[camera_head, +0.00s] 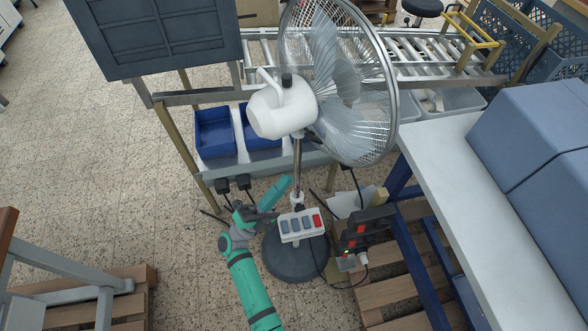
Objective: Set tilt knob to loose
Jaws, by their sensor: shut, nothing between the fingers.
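A standing fan (283,108) with a white motor housing and a wire cage faces right. A small dark knob (287,80) sits on top of the housing. A small joint (298,134) shows under the housing, at the top of the metal pole. I cannot tell which part is the tilt knob or how it is set. My gripper (270,215) is low, left of the fan's white button panel (301,225) and well below the housing. It looks shut and empty, and it is apart from both the knob and the neck joint.
The round dark fan base (296,262) stands on the speckled floor. Blue bins (215,133) and a roller conveyor (420,62) are behind the fan. A grey-topped table (470,215) with blue boxes is at right. Cables and a dark power unit (365,228) are beside the pole.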

